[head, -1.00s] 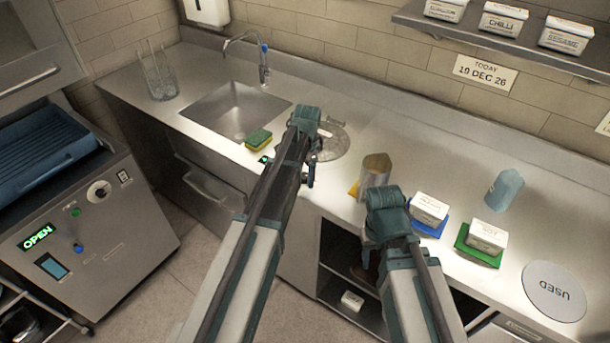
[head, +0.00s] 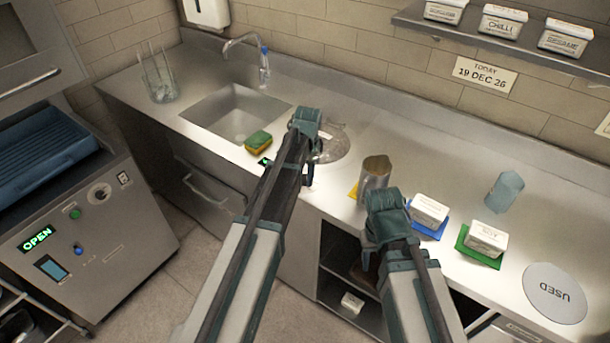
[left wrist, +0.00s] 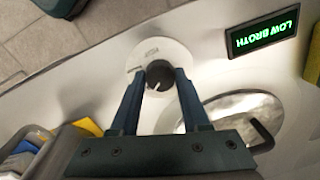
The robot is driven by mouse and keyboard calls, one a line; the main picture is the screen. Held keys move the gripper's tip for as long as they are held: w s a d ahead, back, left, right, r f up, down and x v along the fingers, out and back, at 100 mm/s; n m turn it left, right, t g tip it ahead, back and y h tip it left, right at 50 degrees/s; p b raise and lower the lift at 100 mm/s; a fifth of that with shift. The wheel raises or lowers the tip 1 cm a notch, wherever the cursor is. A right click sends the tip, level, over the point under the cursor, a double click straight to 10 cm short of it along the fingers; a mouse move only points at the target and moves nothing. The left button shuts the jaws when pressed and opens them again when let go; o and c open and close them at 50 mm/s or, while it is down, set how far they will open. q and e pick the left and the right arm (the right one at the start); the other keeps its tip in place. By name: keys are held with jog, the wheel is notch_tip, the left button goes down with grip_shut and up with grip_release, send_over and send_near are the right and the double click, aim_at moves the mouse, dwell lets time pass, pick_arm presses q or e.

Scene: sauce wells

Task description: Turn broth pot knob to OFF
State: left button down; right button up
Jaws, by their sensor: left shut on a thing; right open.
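The broth pot knob (left wrist: 160,88) is dark and round with a small white mark, on a pale round plate with small lettering I cannot read. In the left wrist view my left gripper (left wrist: 161,78) has its two fingers against opposite sides of the knob, shut on it. In the head view my left gripper (head: 309,172) is at the counter's front edge, hiding the knob. A green-lit display (left wrist: 263,33) beside it reads LOW BROTH. The broth pot's round lid (head: 335,145) is set in the counter just behind. My right gripper (head: 368,258) is open and empty, before the counter.
A sponge (head: 258,141) lies left of my left gripper, by the sink (head: 235,112). A metal container (head: 376,172) stands to the right, with white tubs (head: 429,210) on coloured mats beyond. A blue-tinted cup (head: 505,190) stands further right.

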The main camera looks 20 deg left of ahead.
pick_arm(q)
jog(key=n, duration=0.5)
jog(key=shift+w, duration=0.1)
jog(key=shift+n+g, duration=0.3)
jog(key=shift+n, duration=2.1)
jog(key=shift+c, duration=1.9)
grip_release()
jog(key=shift+r, duration=0.15)
notch_tip(320, 180, up, 14)
jog(key=p, duration=1.4)
jog(key=shift+d+f, duration=0.2)
jog(key=shift+d, duration=0.15)
